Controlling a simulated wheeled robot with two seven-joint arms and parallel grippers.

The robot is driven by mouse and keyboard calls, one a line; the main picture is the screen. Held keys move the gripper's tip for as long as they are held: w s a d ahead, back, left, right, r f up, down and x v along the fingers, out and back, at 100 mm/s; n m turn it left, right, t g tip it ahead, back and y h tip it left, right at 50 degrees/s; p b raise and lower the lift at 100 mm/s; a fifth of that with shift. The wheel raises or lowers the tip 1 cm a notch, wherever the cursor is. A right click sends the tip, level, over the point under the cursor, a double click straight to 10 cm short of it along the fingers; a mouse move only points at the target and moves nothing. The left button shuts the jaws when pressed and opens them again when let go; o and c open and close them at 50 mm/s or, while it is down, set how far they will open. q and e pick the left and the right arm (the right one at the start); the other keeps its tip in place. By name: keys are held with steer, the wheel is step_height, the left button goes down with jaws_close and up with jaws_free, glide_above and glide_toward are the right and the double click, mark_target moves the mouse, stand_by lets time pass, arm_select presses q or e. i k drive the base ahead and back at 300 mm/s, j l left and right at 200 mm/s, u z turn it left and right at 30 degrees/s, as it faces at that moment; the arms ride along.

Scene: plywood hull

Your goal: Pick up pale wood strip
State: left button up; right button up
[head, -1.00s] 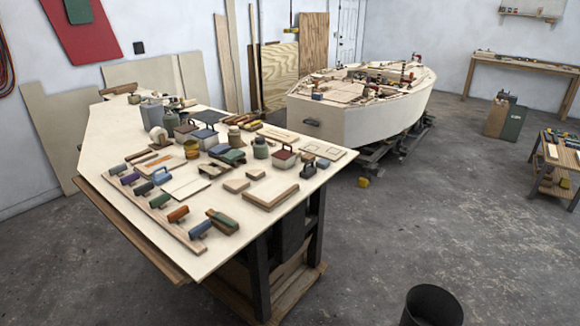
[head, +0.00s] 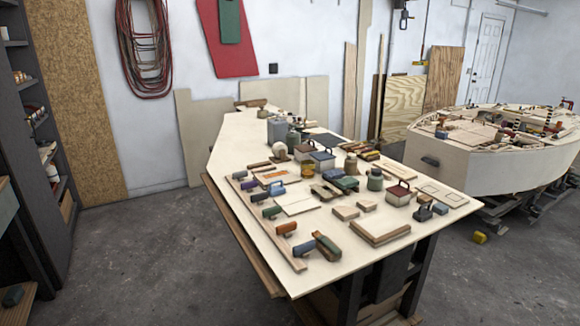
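Several pale wood pieces show, and I cannot tell which is the task's strip. A long narrow pale strip (head: 283,250) lies along the left side of the workbench top (head: 240,263), with a row of coloured-handled tools on it. Short pale blocks (head: 346,213) and a thicker wooden block (head: 380,233) lie nearer the bench's right front. A tall narrow pale board (head: 349,90) leans upright against the back wall. Neither of my grippers is in view.
The boat hull (head: 470,165) stands right of the bench, with a yellow block (head: 480,237) on the floor by it. Dark shelves (head: 35,150) stand at the left edge. Grey floor (head: 140,255) is open between shelves and bench. Cans and jars crowd the bench middle.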

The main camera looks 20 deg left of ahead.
mark_target(260, 169)
steer(key=i+j, duration=0.15)
steer(key=j, duration=0.3)
steer(key=i+j, duration=0.1)
steer(key=j, duration=0.3)
steer(key=i+j, duration=0.15)
steer(key=j, duration=0.3)
steer(key=i+j, duration=0.15)
steer(key=j, duration=0.25)
steer(key=i+j, duration=0.1)
steer(key=j, duration=0.35)
